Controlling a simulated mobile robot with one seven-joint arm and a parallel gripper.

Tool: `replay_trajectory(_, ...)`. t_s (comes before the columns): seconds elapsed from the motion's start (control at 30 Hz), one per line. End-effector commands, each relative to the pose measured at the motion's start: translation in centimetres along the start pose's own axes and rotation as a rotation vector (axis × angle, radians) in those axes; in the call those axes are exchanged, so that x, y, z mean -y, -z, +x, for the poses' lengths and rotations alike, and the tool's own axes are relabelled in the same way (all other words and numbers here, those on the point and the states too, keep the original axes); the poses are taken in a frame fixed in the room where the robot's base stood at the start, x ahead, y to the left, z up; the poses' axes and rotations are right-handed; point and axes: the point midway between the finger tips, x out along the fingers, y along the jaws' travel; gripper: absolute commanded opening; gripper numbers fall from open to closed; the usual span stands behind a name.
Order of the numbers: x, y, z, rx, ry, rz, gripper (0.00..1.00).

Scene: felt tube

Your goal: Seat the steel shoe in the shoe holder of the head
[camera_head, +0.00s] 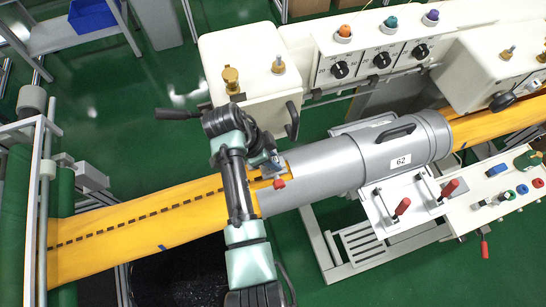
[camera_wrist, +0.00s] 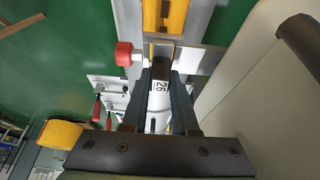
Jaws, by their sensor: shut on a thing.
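My gripper (camera_head: 266,163) is low over the yellow felt strip, at the left mouth of the grey head (camera_head: 320,170). In the wrist view my gripper (camera_wrist: 161,74) has its two dark fingers close together around a small dark piece (camera_wrist: 161,66), which looks like the steel shoe. The fingers hide most of it. A light metal crossbar (camera_wrist: 195,59) with a red knob (camera_wrist: 124,54) lies at the fingertips and looks like the shoe holder. The red knob (camera_head: 279,183) also shows in the head view. I cannot tell whether the shoe touches the holder.
The yellow felt strip (camera_head: 130,232) with its dashed line runs into the head. White cabinets (camera_head: 240,60) with dials and knobs stand behind. A white panel with red levers (camera_head: 403,205) is at the front right. Green floor (camera_head: 180,130) lies open at the left.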

Motion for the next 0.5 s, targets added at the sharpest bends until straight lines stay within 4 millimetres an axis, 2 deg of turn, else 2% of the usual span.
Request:
replay_trajectory(0.03,0.03,0.03,-0.04,-0.001,0.001,0.000,0.00)
replay_trajectory(0.07,0.03,0.03,-0.04,-0.001,0.001,0.000,0.29)
replay_trajectory(0.23,0.02,0.03,-0.04,0.000,0.001,0.001,0.59)
replay_trajectory(0.27,0.02,0.03,-0.03,0.000,0.001,0.001,0.62)
replay_trajectory(0.5,-0.03,-0.01,0.02,0.000,-0.001,0.000,0.62)
